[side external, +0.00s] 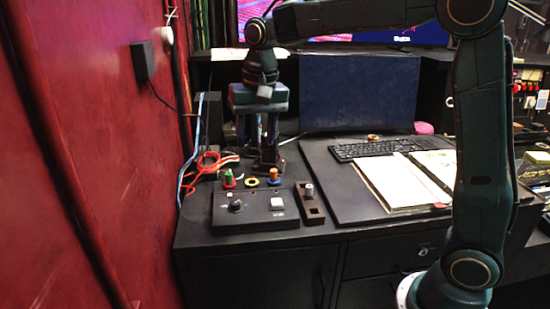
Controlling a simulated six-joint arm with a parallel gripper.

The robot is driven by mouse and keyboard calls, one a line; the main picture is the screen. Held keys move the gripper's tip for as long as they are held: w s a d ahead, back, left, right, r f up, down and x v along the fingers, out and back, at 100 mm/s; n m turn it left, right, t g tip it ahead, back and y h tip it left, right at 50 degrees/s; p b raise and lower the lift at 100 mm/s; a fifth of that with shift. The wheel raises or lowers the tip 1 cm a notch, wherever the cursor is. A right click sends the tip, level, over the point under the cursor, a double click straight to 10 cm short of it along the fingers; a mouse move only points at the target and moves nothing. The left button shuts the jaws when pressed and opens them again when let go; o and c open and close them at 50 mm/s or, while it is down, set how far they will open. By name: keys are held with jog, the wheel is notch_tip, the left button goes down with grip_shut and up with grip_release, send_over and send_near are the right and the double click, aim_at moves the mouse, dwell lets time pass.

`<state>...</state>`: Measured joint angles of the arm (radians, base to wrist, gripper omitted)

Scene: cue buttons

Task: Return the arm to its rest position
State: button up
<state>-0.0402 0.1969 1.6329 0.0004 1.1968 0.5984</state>
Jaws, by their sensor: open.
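My gripper (257,140) points down above the back left part of the black desk, behind the control panel. Its fingers are apart and nothing shows between them. My arm reaches in from the right along the top of the picture. The black control panel (222,219) has a dark knob (236,205) and a white square button (277,203). The gripper is above and behind this panel, not touching it. The exact position of the fingertips is hard to tell against the dark background.

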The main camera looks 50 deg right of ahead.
jog(key=s+d+f+n+t, duration=0.1)
jog(key=s+n+t, duration=0.3)
jog(key=s, duration=2.1)
jog(key=shift+s+d+f+n, duration=0.25)
jog(key=shift+d+f+n, duration=0.15)
jog(key=shift+n, duration=0.8)
